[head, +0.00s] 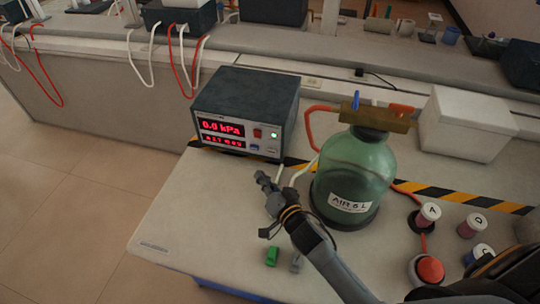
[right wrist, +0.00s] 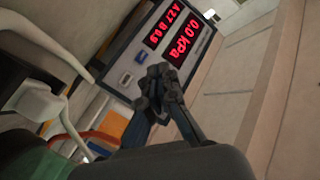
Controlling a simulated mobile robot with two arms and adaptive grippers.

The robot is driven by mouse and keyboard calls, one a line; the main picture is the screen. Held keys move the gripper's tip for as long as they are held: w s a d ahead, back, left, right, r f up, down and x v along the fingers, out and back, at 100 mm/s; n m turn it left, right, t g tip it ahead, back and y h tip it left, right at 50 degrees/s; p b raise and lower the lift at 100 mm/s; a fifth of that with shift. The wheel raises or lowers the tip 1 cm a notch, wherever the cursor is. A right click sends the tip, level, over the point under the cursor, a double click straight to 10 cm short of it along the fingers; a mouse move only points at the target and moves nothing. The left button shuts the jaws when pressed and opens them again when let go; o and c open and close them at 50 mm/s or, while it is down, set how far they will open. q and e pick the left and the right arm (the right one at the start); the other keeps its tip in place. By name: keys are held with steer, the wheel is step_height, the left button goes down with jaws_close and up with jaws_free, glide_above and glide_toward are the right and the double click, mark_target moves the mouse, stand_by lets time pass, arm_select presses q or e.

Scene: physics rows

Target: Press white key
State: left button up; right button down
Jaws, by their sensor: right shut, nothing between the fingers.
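The meter box (head: 243,108) stands on the bench with its front panel facing me. A small white key (head: 271,151) sits low on the right of the panel, beside a blue key (head: 254,149). My right gripper (head: 262,179) is shut and empty, in front of and below the panel in the head view. In the right wrist view the closed fingertips (right wrist: 160,76) point at the panel, overlapping the area by the displays. I cannot tell the exact gap to the panel. My left gripper is not in view.
A green glass bottle (head: 352,172) with a brass top stands right of my right gripper. A white box (head: 466,125) is behind it. Small capped bottles (head: 429,215) and a red knob (head: 430,269) are at right. A green block (head: 272,256) lies near the front edge.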

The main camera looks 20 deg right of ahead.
mark_target(272, 151)
step_height(272, 151, down, 3)
steer(key=shift+r+b, duration=0.1)
steer(key=shift+b, duration=0.75)
steer(key=shift+w+f, duration=0.15)
steer(key=shift+f, duration=0.15)
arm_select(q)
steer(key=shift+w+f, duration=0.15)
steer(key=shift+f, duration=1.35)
arm_select(e)
steer(key=shift+r, duration=0.1)
steer(key=w+d, duration=0.1)
steer(key=w, duration=0.1)
steer(key=w+d+b, duration=0.1)
steer(key=w+d, duration=0.2)
steer(key=w, duration=0.1)
steer(key=shift+w+d, duration=0.3)
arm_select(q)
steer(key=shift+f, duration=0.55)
arm_select(e)
steer(key=shift+w+d, duration=0.2)
steer(key=shift+w, duration=0.1)
steer(key=shift+w, duration=0.1)
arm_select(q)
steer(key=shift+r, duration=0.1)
arm_select(e)
steer(key=shift+w+d, duration=0.25)
